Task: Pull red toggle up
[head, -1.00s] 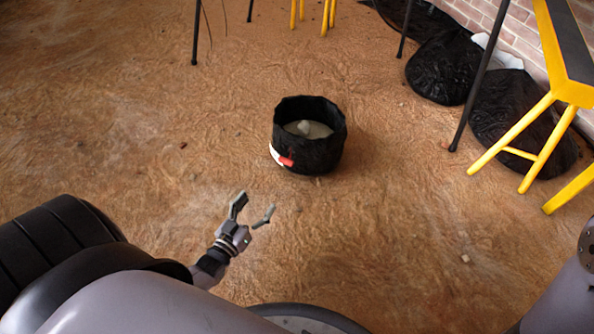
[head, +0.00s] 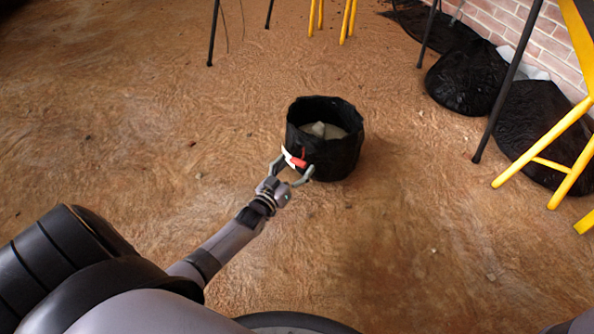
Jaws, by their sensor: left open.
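The red toggle (head: 298,161) is a small red piece on the near side of a round black bucket (head: 334,160). A white patch (head: 287,154) shows beside it. The bucket stands upright on the floor with pale grey lumps (head: 324,130) inside. My left gripper (head: 294,168) is open at the near side of the bucket. Its two fingers lie to the left and right of the red toggle; I cannot tell whether they touch it. My right gripper is not in view.
The brown, rough floor (head: 130,140) is clear around the bucket. Black bags (head: 466,75) lie along the brick wall (head: 520,28) at the right. Yellow trestle legs (head: 548,150) and dark poles (head: 508,80) stand at the right and back.

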